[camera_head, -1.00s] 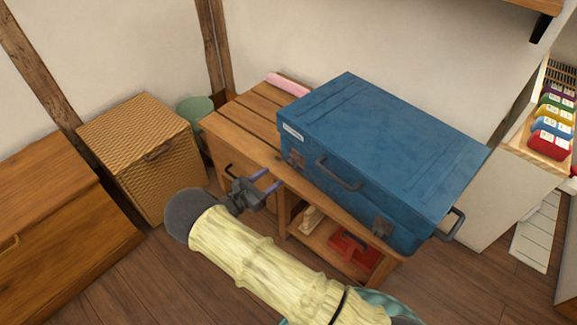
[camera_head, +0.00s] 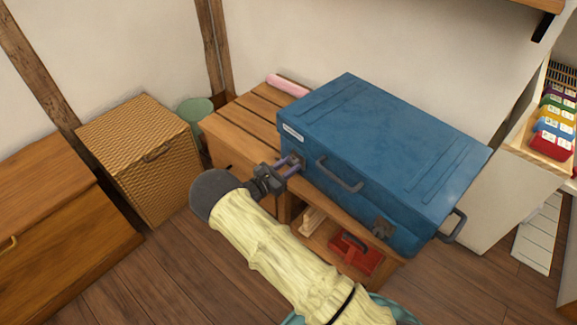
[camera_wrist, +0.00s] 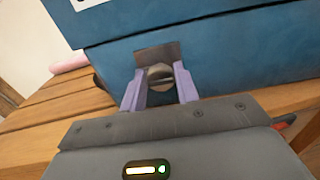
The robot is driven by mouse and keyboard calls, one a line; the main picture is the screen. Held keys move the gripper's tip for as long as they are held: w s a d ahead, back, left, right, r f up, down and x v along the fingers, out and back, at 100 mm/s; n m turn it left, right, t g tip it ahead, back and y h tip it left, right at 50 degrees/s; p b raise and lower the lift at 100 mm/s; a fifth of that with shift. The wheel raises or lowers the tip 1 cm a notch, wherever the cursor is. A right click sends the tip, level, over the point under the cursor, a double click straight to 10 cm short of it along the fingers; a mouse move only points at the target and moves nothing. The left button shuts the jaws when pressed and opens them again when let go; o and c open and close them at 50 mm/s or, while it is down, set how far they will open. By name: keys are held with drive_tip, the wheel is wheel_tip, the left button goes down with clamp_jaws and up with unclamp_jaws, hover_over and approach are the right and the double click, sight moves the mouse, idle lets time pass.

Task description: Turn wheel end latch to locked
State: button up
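A blue hard case (camera_head: 385,150) lies closed on a wooden bench. Two dark metal latches are on its front face: a left latch (camera_head: 298,158) near the label end and a right latch (camera_head: 383,228) near the end with the side handle. No wheels show, so I cannot tell which is the wheel end. My gripper (camera_head: 292,165) is at the left latch. In the wrist view, its purple fingers (camera_wrist: 160,82) stand apart, one on each side of the latch's rounded knob (camera_wrist: 159,72). I cannot tell whether they touch it. The latch plate shows just above the knob.
The slatted wooden bench (camera_head: 240,130) has free top to the left of the case, with a pink roll (camera_head: 288,85) at its back. A red item (camera_head: 355,252) sits on the lower shelf. A wicker cabinet (camera_head: 140,160) stands left. A front handle (camera_head: 338,175) juts from the case.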

drive_tip(key=c, duration=0.3)
drive_tip(key=shift+m, duration=0.4)
drive_tip(key=m, duration=0.3)
drive_tip(key=shift+m+p, duration=0.3)
drive_tip(key=m, duration=0.4)
drive_tip(key=shift+s+p, duration=0.1)
drive_tip(key=shift+p, duration=0.2)
drive_tip(key=m, duration=0.5)
drive_tip(key=shift+f, duration=0.1)
drive_tip(key=m, duration=0.4)
drive_tip(key=shift+f+p, duration=0.1)
drive_tip(key=shift+p, duration=0.25)
drive_tip(key=shift+d+m, duration=0.1)
drive_tip(key=shift+m, duration=0.2)
